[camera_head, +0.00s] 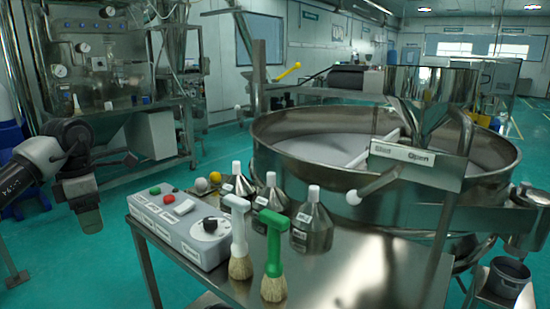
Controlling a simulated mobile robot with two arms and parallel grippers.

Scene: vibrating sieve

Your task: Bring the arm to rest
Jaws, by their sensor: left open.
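My left gripper (88,217) hangs at the left of the view, pointing down over the green floor. It is apart from the steel table (330,275) and everything on it. I see nothing held in it; its jaws are small and dark here. My left arm comes in from the left edge, bent at the wrist. My right arm and gripper are not in view.
A control box (185,235) with buttons and a dial sits on the table, beside a white-handled brush (238,240), a green-handled brush (272,250) and steel bottles (313,225). The large round sieve (290,165) stands behind. Open floor surrounds my left gripper.

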